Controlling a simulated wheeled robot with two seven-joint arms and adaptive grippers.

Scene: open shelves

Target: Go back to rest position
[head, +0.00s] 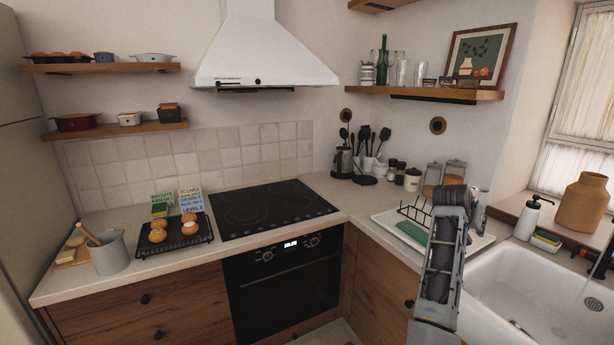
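My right arm rises from the bottom edge in the head view, in front of the counter corner and the dish rack. My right gripper (478,212) is at its upper end, partly hidden by the arm's own links. It appears over the right part of the drying tray, left of the soap bottle. I cannot make out its fingers well enough to tell open from shut, and I see nothing held in it. My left gripper is not in view.
A white drying tray (480,243) with a green cloth (412,231) lies behind my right arm. The sink (500,290), soap bottle (533,217) and orange jug (582,205) are right. A black hob (272,207), bread rolls (158,235) and grey pitcher (108,252) are left.

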